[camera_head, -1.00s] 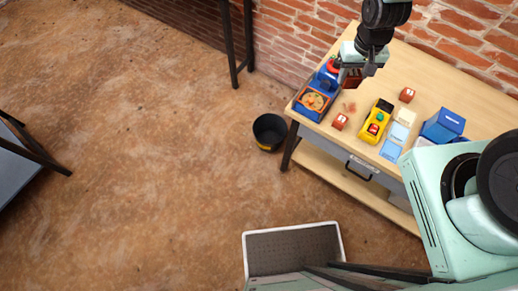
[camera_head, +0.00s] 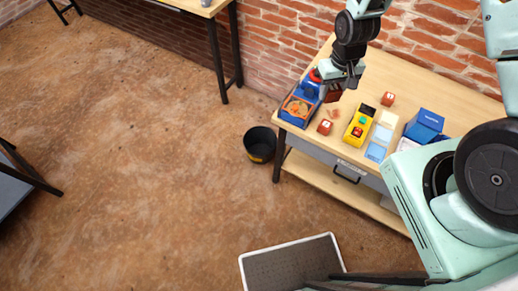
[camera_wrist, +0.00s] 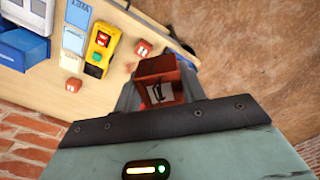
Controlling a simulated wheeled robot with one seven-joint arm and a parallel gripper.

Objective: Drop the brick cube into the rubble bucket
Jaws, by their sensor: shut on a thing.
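My gripper (camera_head: 338,88) is shut on a red-brown brick cube (camera_wrist: 163,84), which has a white label with a dark mark on its face. In the head view the held cube (camera_head: 333,95) is above the back left part of the workbench, partly hidden by the gripper. The rubble bucket (camera_head: 260,145), black with a yellow mark, stands on the floor beside the bench's left end, apart from the gripper and lower. Its inside looks dark. Two other brick cubes, one near the front (camera_head: 325,127) and one farther back (camera_head: 388,99), sit on the bench.
The workbench (camera_head: 440,88) also holds a blue box with an orange picture (camera_head: 298,107), a yellow control box (camera_head: 359,125), pale blue and cream cards and a blue carton (camera_head: 424,126). A brick wall (camera_head: 450,35) runs behind. The floor around the bucket is clear.

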